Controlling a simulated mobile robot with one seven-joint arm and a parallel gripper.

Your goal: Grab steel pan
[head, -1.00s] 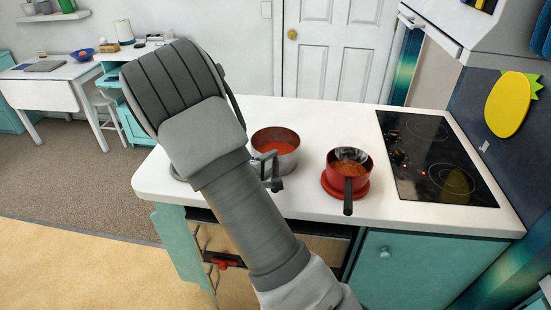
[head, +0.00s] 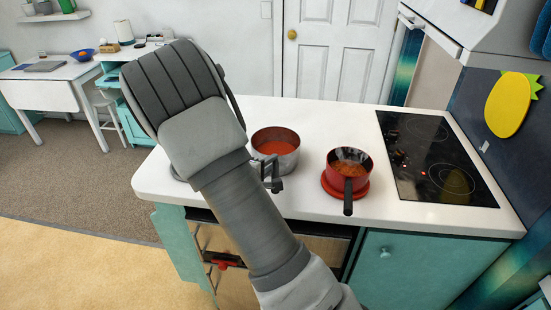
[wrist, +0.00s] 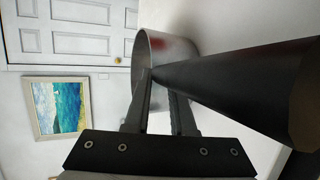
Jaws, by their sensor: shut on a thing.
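The steel pan (head: 284,149), filled with red-orange food, stands on the white counter just right of my forearm. My gripper (head: 274,178) is at the near side of the pan, partly hidden behind my arm in the head view. In the wrist view, the steel pan (wrist: 165,55) lies beyond the fingertips. Its black handle (wrist: 235,78) crosses from the pan wall to the right, over my gripper (wrist: 162,85). The fingers are shut on this handle, close to the pan wall. The exact contact is partly hidden by the handle.
A red pot (head: 337,168) with a dark handle and steaming food stands on a red round mat (head: 328,187) to the right. The black cooktop (head: 440,165) is further right. The white counter (head: 330,115) is clear behind the pans. A door (head: 335,50) is at the back.

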